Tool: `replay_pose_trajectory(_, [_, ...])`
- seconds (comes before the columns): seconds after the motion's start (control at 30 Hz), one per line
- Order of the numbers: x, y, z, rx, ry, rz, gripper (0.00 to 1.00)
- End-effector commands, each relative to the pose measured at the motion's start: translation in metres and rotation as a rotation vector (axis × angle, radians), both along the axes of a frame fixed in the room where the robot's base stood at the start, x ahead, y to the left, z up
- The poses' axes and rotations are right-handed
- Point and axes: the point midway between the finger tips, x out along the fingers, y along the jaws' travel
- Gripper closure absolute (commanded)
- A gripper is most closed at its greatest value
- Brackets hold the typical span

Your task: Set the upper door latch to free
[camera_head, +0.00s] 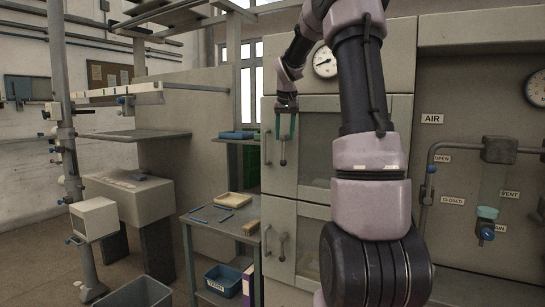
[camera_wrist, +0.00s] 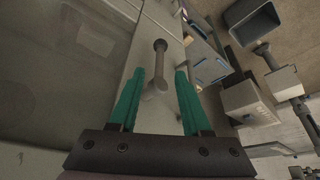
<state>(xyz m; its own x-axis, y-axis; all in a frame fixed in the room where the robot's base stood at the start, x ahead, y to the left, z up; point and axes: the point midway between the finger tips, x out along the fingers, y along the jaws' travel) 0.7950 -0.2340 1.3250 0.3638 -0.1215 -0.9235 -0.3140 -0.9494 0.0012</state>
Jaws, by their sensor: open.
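The upper door latch (camera_head: 283,152) is a small grey lever with a rounded end on the left part of the upper cabinet door (camera_head: 315,155). It hangs roughly straight down in the head view. In the wrist view the latch (camera_wrist: 160,60) runs from a rounded base between the fingers to a knob beyond the tips. My gripper (camera_head: 285,138) has green fingers and points down along the door face. It is open, with one finger on each side of the latch in the wrist view (camera_wrist: 160,76). Gaps show on both sides; whether either finger touches it I cannot tell.
A vertical door handle (camera_head: 267,148) stands just left of the latch. The lower door (camera_head: 310,235) has a similar latch (camera_head: 282,246) and handle. A grey side table (camera_head: 205,222) with small tools stands to the left. My arm hides part of both doors.

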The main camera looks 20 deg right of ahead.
Motion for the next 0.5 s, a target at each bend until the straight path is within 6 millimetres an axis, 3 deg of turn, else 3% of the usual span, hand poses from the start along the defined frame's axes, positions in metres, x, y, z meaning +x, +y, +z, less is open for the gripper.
replay_pose_trajectory(0.5, [0.031,-0.009,-0.082,0.002,0.003,0.0,0.52])
